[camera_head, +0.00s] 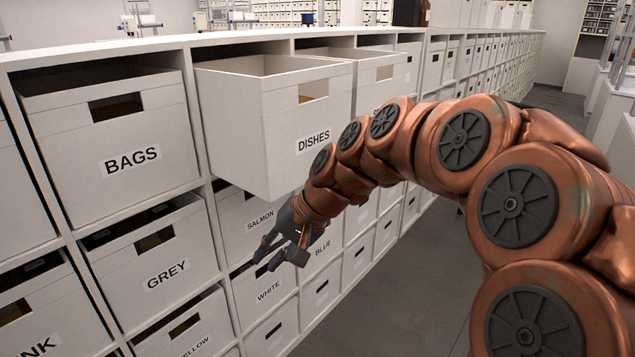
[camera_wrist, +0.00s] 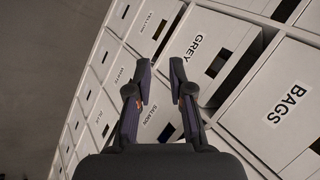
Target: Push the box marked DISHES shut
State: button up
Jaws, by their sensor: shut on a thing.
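The DISHES box (camera_head: 290,125) is a white open-topped box in the top row of the shelf unit. It sticks well out of its slot, its front beyond the neighbouring fronts, with a cut-out handle hole above its label. My gripper (camera_head: 266,252) is below and apart from it, in front of the SALMON box (camera_head: 238,232) and WHITE box (camera_head: 255,297). In the wrist view, my gripper (camera_wrist: 160,85) has its two dark fingers apart, with nothing visible between them. The DISHES box is not identifiable in that view. My arm hides part of the fronts to the right.
The BAGS box (camera_head: 110,130) and GREY box (camera_head: 150,255) sit left of it in the shelf unit (camera_head: 225,42). Another box (camera_head: 385,75) also sticks out just right of the DISHES box. The aisle floor (camera_head: 415,280) is clear beside the fronts.

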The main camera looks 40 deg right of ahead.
jog(key=w+d+r+m+t, duration=0.1)
jog(key=d, duration=0.2)
jog(key=w+d+r+m+t, duration=0.1)
jog(key=d, duration=0.3)
jog(key=w+d+r+m+t, duration=0.1)
jog(key=w+d, duration=0.1)
jog(key=d, duration=0.1)
jog(key=shift+d, duration=0.15)
grip_shut()
jog(key=d+r+m+t+h, duration=0.3)
jog(key=d+m+t, duration=0.15)
jog(key=d, duration=1.15)
jog(key=a+r+p+x, duration=0.1)
jog(key=p+x, duration=0.3)
jog(key=x, duration=0.9)
jog(key=shift+w+g, duration=0.25)
jog(key=shift+g, duration=0.2)
jog(key=shift+m, duration=0.25)
